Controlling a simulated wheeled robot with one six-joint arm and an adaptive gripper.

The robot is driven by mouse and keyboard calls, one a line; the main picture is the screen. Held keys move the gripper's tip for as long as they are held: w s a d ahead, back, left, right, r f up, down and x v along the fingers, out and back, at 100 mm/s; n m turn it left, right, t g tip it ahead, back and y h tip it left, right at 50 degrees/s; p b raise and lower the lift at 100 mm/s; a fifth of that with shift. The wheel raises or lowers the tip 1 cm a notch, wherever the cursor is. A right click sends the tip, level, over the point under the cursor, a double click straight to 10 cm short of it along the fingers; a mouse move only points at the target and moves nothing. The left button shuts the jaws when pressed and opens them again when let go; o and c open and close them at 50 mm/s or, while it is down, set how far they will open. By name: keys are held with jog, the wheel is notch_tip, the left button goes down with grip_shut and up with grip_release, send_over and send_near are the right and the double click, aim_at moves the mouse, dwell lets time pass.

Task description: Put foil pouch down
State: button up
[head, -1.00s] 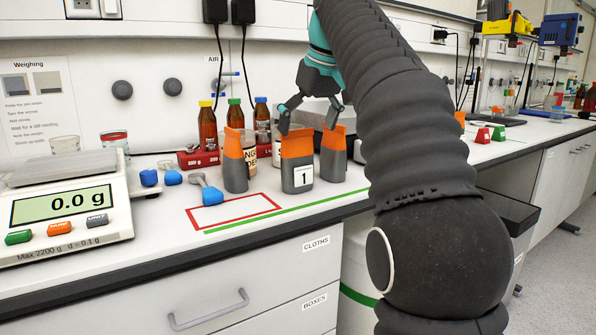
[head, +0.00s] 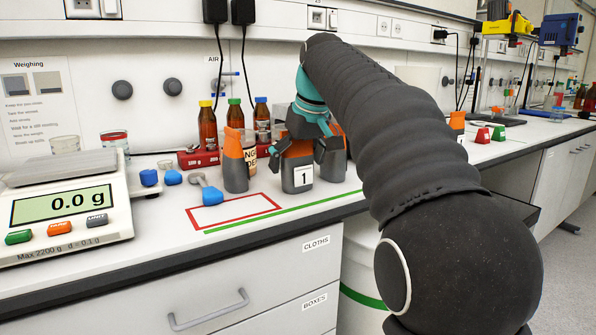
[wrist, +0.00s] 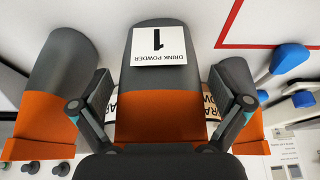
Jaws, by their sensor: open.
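The foil pouch (head: 297,180), grey below and orange above with a white label marked 1, stands upright on the bench. In the wrist view, the pouch (wrist: 158,85) reads "DRINK POWDER". My gripper (head: 297,157) is lowered over it, with one finger on each side. In the wrist view my gripper (wrist: 160,108) is open around the orange part; I cannot tell whether the fingers touch it. The pouch's top is hidden by my gripper.
Similar unlabelled pouches stand close on the left (head: 236,165) and right (head: 336,163). A blue-ended scoop (head: 211,194) lies left. Brown bottles (head: 208,128) stand behind. A balance (head: 65,222) stands far left.

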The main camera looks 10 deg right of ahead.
jog(key=c, duration=1.5)
jog(key=shift+r, duration=0.15)
